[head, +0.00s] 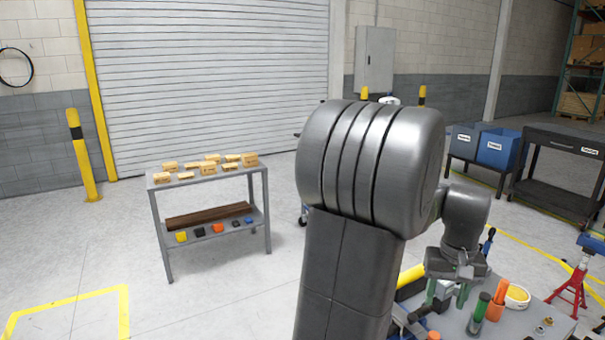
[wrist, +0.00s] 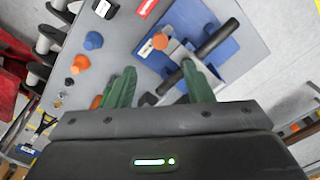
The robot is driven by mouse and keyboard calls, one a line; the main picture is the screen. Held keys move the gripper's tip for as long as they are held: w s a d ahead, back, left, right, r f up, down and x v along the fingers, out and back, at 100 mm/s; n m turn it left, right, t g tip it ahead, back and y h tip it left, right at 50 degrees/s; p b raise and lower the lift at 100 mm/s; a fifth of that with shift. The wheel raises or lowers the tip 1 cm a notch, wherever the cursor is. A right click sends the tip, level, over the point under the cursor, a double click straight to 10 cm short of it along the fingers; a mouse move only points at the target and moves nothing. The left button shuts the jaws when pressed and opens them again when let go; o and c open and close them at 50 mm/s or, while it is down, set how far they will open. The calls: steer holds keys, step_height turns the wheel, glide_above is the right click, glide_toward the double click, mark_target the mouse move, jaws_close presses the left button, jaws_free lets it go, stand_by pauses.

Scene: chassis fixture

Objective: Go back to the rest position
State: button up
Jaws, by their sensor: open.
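I cannot tell how far the fingers are above the fixture.
On the bench stand an orange-topped item (head: 497,293), a green-and-black handle (head: 481,308) and a yellow-and-white tub (head: 517,295). A red stand (head: 577,285) is to the right. A shelf cart (head: 160,212) with small boxes stands left, with open floor around it.

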mark_target(435, 335)
step_height(435, 335, down, 11)
steer(key=shift+r, duration=0.2)
stand_by(0.4)
